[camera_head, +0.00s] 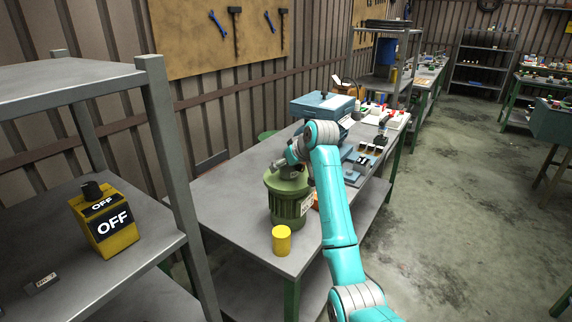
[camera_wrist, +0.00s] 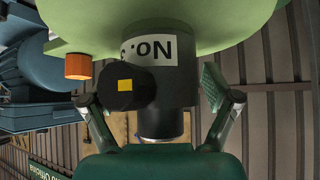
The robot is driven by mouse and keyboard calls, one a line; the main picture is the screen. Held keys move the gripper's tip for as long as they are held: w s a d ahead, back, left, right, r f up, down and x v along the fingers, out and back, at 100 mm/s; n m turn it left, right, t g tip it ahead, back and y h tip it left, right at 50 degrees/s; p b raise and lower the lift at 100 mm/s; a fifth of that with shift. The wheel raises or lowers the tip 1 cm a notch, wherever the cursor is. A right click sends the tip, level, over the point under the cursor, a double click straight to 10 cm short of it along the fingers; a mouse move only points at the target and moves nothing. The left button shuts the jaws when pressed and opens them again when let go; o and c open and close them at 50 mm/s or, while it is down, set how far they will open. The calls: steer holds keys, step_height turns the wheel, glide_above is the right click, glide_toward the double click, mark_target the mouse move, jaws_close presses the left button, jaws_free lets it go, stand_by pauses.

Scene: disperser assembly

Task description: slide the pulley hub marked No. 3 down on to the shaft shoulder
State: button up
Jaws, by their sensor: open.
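The dark pulley hub (camera_wrist: 180,92) stands between my gripper's fingers in the wrist view, which looks upside down. Its white label reads "NO." inverted; a dark round knob with a yellow square (camera_wrist: 125,86) covers part of it. A silvery ring shows at the hub's end away from the green housing (camera_wrist: 215,22). The hub appears to meet the housing; I cannot tell whether a gap remains. My gripper (camera_wrist: 155,92) is open, fingers on both sides of the hub. In the head view my gripper (camera_head: 287,160) is over the green machine (camera_head: 290,203), hiding most of the hub.
A yellow cylinder (camera_head: 281,240) stands in front of the machine on the workbench (camera_head: 232,207). A blue box (camera_head: 318,106) and small parts lie behind. A yellow "OFF" box (camera_head: 105,222) and a small tag (camera_head: 41,284) are on the left shelf. An orange part (camera_wrist: 78,66) is nearby.

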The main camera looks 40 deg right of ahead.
steer(key=v, duration=1.2)
steer(key=shift+r, duration=0.1)
